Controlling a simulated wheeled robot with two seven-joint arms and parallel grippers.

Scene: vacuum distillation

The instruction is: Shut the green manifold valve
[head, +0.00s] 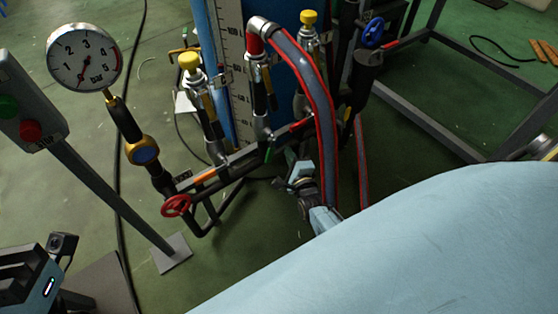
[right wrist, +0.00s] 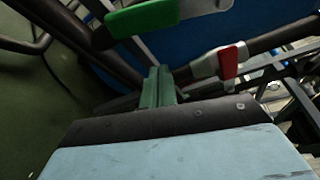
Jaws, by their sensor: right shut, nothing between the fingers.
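The green valve handle (right wrist: 145,17) shows large at the top of the right wrist view, lying nearly level across the dark pipe. In the head view it is a small green lever (head: 270,154) below the manifold pipe. My right gripper (head: 291,160) is close to its right in the head view. In the right wrist view the fingers of my right gripper (right wrist: 158,80) are together and empty, below the green handle and apart from it in the picture.
A red-and-white handle (right wrist: 228,62) is right of my fingers in the right wrist view. A red-edged hose (head: 318,95) hangs close beside my right gripper. A red handwheel (head: 176,205), a pressure gauge (head: 85,57) and a button post (head: 100,190) stand left.

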